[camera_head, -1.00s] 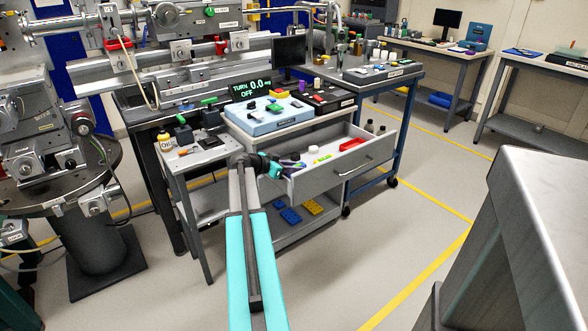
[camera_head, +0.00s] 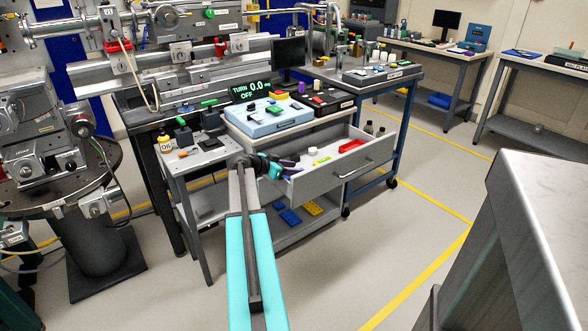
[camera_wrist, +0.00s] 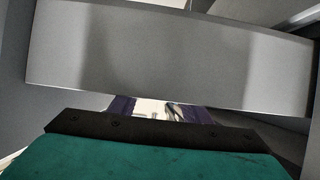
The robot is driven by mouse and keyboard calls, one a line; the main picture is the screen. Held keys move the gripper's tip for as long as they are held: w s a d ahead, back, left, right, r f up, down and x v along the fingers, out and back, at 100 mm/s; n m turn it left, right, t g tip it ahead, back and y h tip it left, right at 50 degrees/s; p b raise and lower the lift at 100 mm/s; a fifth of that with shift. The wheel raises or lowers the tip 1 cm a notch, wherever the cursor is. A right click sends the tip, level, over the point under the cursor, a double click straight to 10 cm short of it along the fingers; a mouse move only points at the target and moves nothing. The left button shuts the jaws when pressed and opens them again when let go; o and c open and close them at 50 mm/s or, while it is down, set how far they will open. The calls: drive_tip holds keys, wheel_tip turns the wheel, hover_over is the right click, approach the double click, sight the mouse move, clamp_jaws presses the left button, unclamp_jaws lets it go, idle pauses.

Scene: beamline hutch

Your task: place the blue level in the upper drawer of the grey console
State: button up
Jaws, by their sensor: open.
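The grey console (camera_head: 262,146) stands in the middle of the head view, with its upper drawer (camera_head: 345,176) pulled out. My gripper (camera_head: 293,164) is at the drawer's left end, with its dark fingers over or just inside the side wall; I cannot tell how deep. Its jaws are open. A small purple patch shows beside the fingers. In the wrist view a grey panel (camera_wrist: 170,50) fills the upper part, and purple parts show below it, mostly hidden by my teal gripper body. I cannot make out the blue level for certain.
The drawer also holds a red tray (camera_head: 352,146), a yellow-green item (camera_head: 322,161) and a white item (camera_head: 312,151). Blue blocks (camera_head: 289,216) and a yellow block (camera_head: 313,208) lie on the console's lower shelf. A grey cabinet (camera_head: 530,220) stands at the right. Floor between is clear.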

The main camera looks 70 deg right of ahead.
drive_tip(key=shift+r, duration=0.45)
drive_tip(key=v, duration=1.2)
drive_tip(key=shift+f, duration=0.15)
